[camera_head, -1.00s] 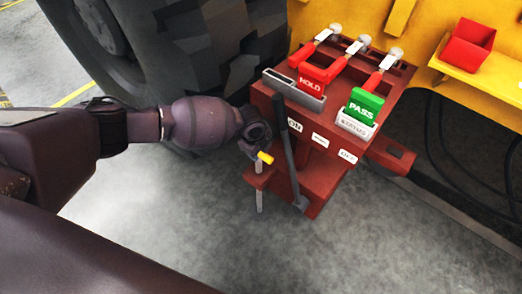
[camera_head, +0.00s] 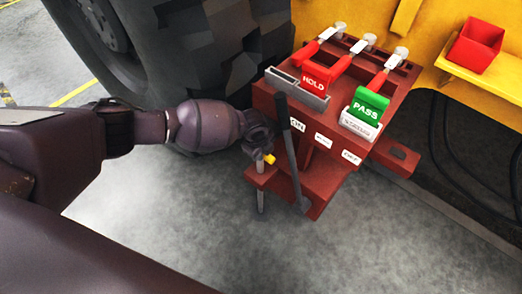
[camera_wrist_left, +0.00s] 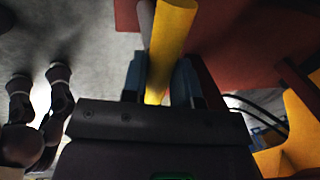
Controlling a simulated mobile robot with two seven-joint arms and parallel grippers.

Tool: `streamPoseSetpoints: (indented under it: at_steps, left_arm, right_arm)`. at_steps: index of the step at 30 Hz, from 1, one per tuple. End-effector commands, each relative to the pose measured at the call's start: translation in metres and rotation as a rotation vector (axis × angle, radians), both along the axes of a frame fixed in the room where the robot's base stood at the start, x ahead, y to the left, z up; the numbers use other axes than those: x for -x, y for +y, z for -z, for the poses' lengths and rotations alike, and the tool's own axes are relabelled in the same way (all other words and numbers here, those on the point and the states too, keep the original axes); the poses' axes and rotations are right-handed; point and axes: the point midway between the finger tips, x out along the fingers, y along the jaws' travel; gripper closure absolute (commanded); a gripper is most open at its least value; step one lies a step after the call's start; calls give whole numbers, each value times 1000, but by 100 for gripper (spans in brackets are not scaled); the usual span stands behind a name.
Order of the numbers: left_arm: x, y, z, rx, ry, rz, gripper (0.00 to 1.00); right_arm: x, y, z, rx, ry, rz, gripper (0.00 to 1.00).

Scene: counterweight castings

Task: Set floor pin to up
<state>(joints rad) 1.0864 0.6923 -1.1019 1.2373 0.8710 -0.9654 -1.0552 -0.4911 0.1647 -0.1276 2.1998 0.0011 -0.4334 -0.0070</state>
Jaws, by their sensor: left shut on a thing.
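The floor pin is a thin grey rod (camera_head: 261,201) with a yellow handle (camera_head: 269,159), standing at the left front corner of the red-brown stand (camera_head: 318,182). In the left wrist view the yellow handle (camera_wrist_left: 170,40) runs between the two fingers of my left gripper (camera_wrist_left: 157,84). My left gripper (camera_head: 264,146) is shut on that handle, with its fingers partly hidden behind the dark lever in the head view. The pin's lower end shows below the stand's low plate, near the floor. My right gripper is not in view.
A dark lever (camera_head: 289,150) rises close beside the gripper. The stand carries a red HOLD tag (camera_head: 314,80), a green PASS tag (camera_head: 368,104) and several red-handled clamps. A large tyre (camera_head: 190,50) stands behind my arm. A red bin (camera_head: 475,45) sits on a yellow ledge. The floor in front is clear.

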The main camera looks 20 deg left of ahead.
Motion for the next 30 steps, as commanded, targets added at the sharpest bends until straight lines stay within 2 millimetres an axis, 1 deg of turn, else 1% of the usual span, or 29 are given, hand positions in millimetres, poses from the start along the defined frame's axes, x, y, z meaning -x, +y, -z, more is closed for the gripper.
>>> streamPoseSetpoints:
  at_steps: [3,5,8,12,15,18,22,30]
  left_arm:
    - [0,0,-2,0,-1,0,100]
    - [-1,0,-8,0,-4,0,100]
    - [-3,0,-31,1,-11,0,100]
    - [-5,-1,-71,3,-18,0,100]
    - [-4,-1,-93,2,-16,0,100]
    - [-3,-1,-109,1,-13,0,100]
    - [-2,-1,-117,2,-8,1,100]
    - [-1,-1,-117,2,-3,0,100]
  right_arm:
    - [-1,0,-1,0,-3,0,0]
    - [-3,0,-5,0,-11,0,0]
    - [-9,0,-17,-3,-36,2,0]
    - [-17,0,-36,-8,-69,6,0]
    - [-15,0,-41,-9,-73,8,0]
    - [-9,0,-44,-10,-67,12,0]
    - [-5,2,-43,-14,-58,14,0]
    - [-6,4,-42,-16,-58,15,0]
